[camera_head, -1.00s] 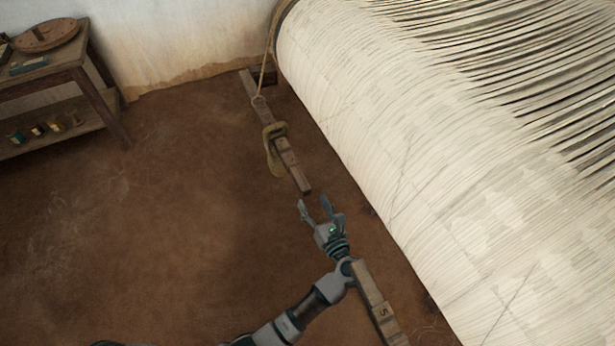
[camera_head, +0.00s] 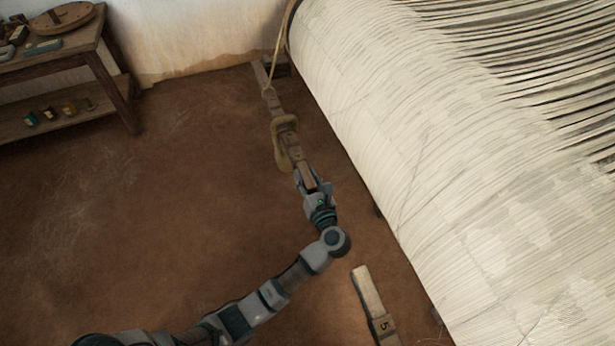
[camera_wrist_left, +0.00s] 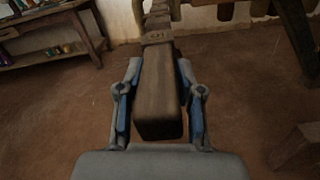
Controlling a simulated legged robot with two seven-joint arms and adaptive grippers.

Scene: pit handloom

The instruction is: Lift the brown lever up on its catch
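The brown lever (camera_head: 274,103) is a long wooden bar that runs from the wall toward me beside the loom. A tan loop-shaped piece (camera_head: 283,155) sits around it partway along, and a rope rises from its far part. My left gripper (camera_head: 313,184) is at the lever's near end. In the left wrist view the lever's squared end (camera_wrist_left: 158,100) lies between the two blue-padded fingers of the left gripper (camera_wrist_left: 160,112). The fingers are apart, with a narrow gap showing at the sides. I cannot make out the catch clearly. My right gripper is not in view.
The loom's white warp roll (camera_head: 400,150) fills the right side, close beside the lever. A wooden block marked 5 (camera_head: 370,295) is on the near right. A wooden table (camera_head: 85,48) stands at the back left. The brown floor on the left is clear.

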